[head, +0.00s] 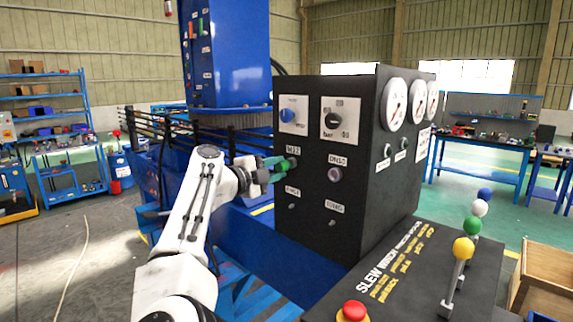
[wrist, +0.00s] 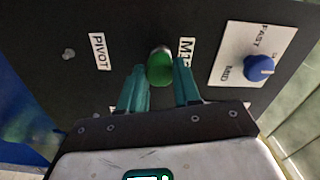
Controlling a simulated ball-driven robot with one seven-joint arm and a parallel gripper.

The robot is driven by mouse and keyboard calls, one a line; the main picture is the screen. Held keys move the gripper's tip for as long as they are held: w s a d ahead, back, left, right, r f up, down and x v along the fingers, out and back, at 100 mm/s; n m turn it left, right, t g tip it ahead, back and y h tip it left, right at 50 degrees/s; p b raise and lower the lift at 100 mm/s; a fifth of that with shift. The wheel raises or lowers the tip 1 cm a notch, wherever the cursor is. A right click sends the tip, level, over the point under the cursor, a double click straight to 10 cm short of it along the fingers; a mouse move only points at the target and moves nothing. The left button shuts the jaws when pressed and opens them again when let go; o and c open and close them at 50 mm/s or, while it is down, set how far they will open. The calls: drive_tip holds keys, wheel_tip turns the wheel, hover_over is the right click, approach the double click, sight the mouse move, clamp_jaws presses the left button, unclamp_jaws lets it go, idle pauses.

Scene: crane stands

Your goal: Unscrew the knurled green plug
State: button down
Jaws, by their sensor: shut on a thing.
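The green plug (head: 292,163) sits on the front face of the black control box (head: 308,242), under a label reading M12. In the wrist view the plug (wrist: 160,69) shows as a rounded green piece with a pale metal collar at the panel. My gripper (head: 279,163) reaches it from the left, its teal fingers on either side of the plug. In the wrist view my gripper (wrist: 159,84) is shut on the plug, one finger at each side. The plug's knurling is too small to make out.
A blue knob (head: 290,115) and a black knob (head: 333,120) sit above. A purple-grey fitting (head: 335,174) is to the right. A red button (head: 353,311) and coloured levers (head: 464,249) stand at lower right. A blue column (head: 228,55) rises behind.

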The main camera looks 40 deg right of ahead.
drive_tip(key=shift+a, duration=1.45)
drive_tip(key=shift+s, duration=0.1)
